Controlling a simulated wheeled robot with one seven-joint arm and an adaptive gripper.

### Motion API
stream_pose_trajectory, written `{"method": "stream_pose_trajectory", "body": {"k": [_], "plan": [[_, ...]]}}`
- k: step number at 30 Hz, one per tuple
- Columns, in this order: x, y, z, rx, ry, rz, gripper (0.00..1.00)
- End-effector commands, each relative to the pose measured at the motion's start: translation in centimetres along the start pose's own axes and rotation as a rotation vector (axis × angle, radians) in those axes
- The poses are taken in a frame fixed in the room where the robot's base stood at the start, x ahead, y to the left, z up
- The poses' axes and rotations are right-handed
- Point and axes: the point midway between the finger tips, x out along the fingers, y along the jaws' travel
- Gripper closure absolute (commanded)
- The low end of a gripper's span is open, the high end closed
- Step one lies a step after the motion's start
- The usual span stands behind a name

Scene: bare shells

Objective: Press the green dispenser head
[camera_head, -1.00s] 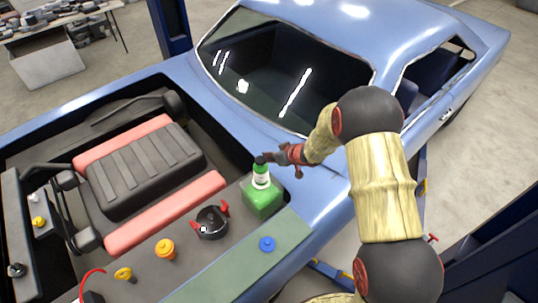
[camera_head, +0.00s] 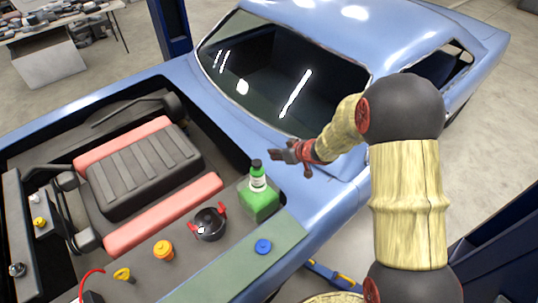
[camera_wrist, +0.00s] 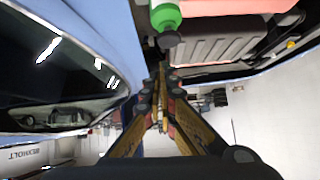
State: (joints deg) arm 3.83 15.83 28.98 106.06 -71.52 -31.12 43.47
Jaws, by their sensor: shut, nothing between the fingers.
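The dispenser is a green bottle (camera_head: 259,201) with a white neck and a black head (camera_head: 256,164). It stands upright at the engine bay's right edge, near the windshield. My gripper (camera_head: 274,154) is shut and empty, just right of the head and slightly higher in the head view, with a small gap in the picture. In the wrist view the green bottle (camera_wrist: 165,16) shows at the top, its dark head (camera_wrist: 169,40) pointing toward the shut fingertips (camera_wrist: 161,72). The depth between head and fingertips is hard to tell.
A black cap with red handles (camera_head: 209,223), an orange cap (camera_head: 163,250), a yellow cap (camera_head: 124,275) and a blue cap (camera_head: 263,246) are around the bottle. The engine cover (camera_head: 150,170) lies left. The windshield (camera_head: 275,75) is behind my gripper.

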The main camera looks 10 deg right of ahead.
Motion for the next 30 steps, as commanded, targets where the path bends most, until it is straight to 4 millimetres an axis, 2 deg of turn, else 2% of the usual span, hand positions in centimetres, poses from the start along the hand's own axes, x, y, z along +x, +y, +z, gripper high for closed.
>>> {"method": "stream_pose_trajectory", "body": {"k": [3, 9, 30], "plan": [[-1.6, 0.1, 0.0, 0.000, 0.000, 0.001, 1.00], [-2.7, 0.0, 0.0, 0.001, -0.001, 0.001, 1.00], [-2.7, 0.0, 0.0, 0.000, -0.001, 0.000, 1.00]]}}
